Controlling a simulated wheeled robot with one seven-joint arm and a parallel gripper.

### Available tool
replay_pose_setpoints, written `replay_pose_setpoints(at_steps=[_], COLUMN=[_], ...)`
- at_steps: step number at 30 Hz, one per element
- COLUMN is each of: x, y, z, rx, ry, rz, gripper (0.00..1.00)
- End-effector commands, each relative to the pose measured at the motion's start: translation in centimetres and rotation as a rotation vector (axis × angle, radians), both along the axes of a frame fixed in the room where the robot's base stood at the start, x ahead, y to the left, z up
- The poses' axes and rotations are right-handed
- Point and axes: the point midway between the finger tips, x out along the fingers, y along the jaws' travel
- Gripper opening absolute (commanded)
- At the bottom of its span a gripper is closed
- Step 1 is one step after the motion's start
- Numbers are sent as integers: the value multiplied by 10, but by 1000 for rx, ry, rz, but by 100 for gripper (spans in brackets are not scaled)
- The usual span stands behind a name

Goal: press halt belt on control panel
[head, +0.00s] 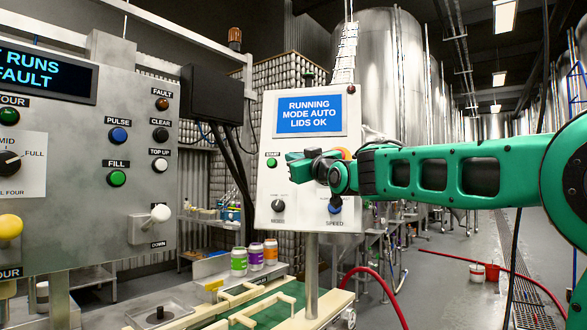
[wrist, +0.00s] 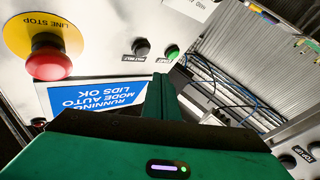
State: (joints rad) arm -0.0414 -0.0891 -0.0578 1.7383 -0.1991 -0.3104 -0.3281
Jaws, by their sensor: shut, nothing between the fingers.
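The control panel (head: 262,205) carries a blue screen reading RUNNING MODE AUTO LIDS OK (head: 310,115). In the wrist view, which is upside down, the black halt belt button (wrist: 142,46) sits between the green start button (wrist: 172,52) and the red line stop knob (wrist: 48,62). My gripper (head: 291,160) is shut and empty in front of the panel, hiding the halt belt button in the head view. In the wrist view its fingertips (wrist: 161,77) appear just short of the halt belt and start buttons. I cannot tell whether they touch the panel.
A filler panel (head: 75,150) with several buttons and knobs stands at the left. Several coloured cans (head: 256,257) stand by the conveyor below. The mode knob (head: 278,206) and speed knob (head: 335,205) sit low on the control panel. A red hose (head: 500,265) crosses the floor.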

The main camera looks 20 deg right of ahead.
Motion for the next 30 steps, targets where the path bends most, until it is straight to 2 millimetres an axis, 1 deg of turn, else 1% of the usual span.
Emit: replay_pose_setpoints(at_steps=[3, 10, 30], x=[12, 25, 27], y=[-7, -15, -16], z=[-3, -5, -5], rx=[0, 0, 0], ry=[1, 0, 0], rz=[-1, -1, 0], gripper=[0, 0, 0])
